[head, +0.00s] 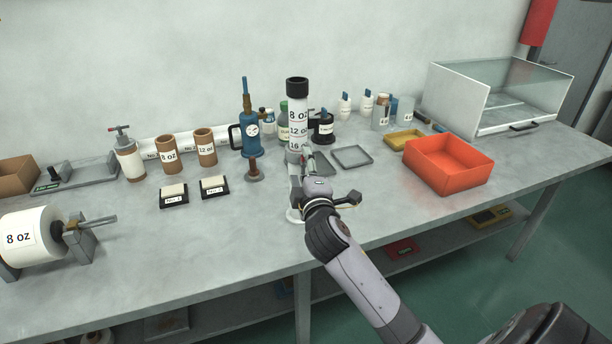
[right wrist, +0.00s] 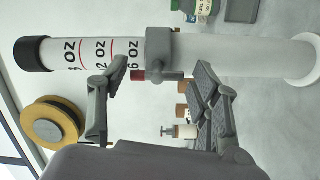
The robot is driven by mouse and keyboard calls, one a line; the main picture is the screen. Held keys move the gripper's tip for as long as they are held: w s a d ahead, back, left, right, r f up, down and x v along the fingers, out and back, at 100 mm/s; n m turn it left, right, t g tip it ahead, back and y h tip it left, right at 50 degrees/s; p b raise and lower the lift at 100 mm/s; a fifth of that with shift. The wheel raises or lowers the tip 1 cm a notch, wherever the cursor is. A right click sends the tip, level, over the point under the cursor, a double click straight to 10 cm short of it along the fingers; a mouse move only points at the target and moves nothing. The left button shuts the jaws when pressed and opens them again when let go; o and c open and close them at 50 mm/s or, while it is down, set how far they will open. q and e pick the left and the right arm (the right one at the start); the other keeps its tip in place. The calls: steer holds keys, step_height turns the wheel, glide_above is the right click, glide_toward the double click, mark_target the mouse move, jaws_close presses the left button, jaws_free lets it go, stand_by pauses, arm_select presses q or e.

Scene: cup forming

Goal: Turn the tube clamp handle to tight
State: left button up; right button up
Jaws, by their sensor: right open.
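The white measuring tube (head: 297,112) stands upright on the table, with a black cap and ounce marks. It lies sideways across the right wrist view (right wrist: 240,56). A grey clamp collar (right wrist: 160,46) wraps the tube just past the 16 oz mark. Its handle (right wrist: 140,75), grey with a red end, sticks out towards my gripper. My right gripper (right wrist: 160,80) is open, with its two fingers on either side of the handle. I see no clear contact. In the head view my right gripper (head: 306,170) is in front of the tube and hides its lower part. My left gripper is not in view.
A grey tray (head: 352,157) and an orange bin (head: 448,163) are to the right. Labelled black pads (head: 214,193) lie left of my arm. The table front is mostly clear.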

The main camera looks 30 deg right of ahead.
steer(key=v, duration=1.1)
steer(key=shift+s+a, duration=0.15)
steer(key=shift+s, duration=0.25)
steer(key=shift+f, duration=0.1)
